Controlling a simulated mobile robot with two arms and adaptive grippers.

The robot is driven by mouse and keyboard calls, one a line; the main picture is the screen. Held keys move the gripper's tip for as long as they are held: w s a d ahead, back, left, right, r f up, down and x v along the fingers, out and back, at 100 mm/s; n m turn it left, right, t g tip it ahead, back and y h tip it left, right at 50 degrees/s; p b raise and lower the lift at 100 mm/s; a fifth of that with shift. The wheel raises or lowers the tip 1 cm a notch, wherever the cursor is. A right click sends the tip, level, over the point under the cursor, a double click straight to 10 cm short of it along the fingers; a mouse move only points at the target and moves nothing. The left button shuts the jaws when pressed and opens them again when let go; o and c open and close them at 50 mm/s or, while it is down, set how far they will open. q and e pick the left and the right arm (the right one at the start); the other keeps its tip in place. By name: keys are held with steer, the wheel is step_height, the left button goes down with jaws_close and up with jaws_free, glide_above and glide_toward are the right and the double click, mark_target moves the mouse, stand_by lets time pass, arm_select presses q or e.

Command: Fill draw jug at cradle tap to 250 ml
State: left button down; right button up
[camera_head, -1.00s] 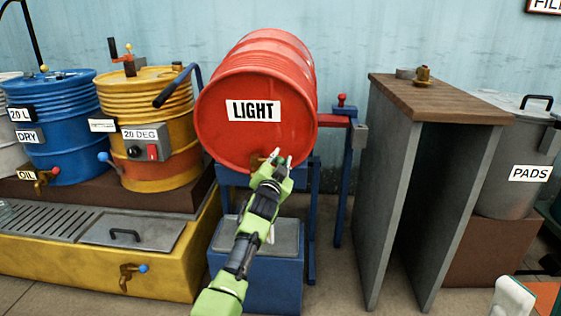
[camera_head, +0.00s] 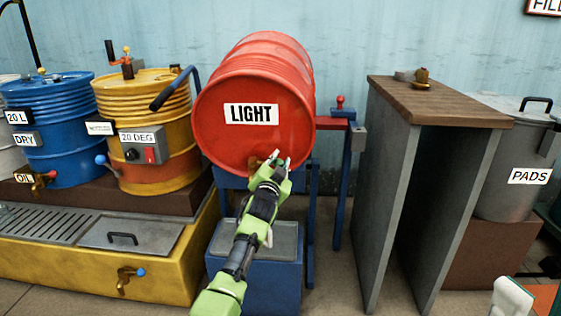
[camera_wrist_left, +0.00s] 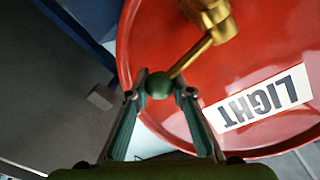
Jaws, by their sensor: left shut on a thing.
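The red drum (camera_head: 285,75) labelled LIGHT lies on its side in a blue cradle (camera_head: 312,230). A brass tap (camera_wrist_left: 208,30) is on the drum's face, with a lever ending in a dark green knob (camera_wrist_left: 159,85). In the head view the tap (camera_head: 255,162) is partly hidden behind my gripper. My left gripper (camera_head: 281,160) is at the drum's lower face. In the left wrist view its fingers (camera_wrist_left: 161,90) are closed around the knob. I cannot make out a draw jug or its fill level. My right gripper is not in view.
A blue box with a grey top (camera_head: 255,270) stands under the drum. A yellow trough (camera_head: 60,265) with a grating and blue and yellow drums (camera_head: 150,95) are at left. A wooden-topped stand (camera_head: 440,100) and PADS bin (camera_head: 515,150) are at right.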

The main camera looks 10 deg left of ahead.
arm_select(q)
steer(key=shift+a+f, duration=0.15)
steer(key=shift+a, duration=0.25)
stand_by(0.3)
steer(key=c, duration=2.2)
jaws_free()
steer(key=o, duration=0.5)
steer(key=shift+a+f, duration=0.1)
steer(key=shift+a, duration=0.1)
steer(key=shift+d, duration=0.25)
steer(key=s, duration=1.2)
steer(key=shift+d, duration=0.25)
steer(key=shift+c, duration=0.6)
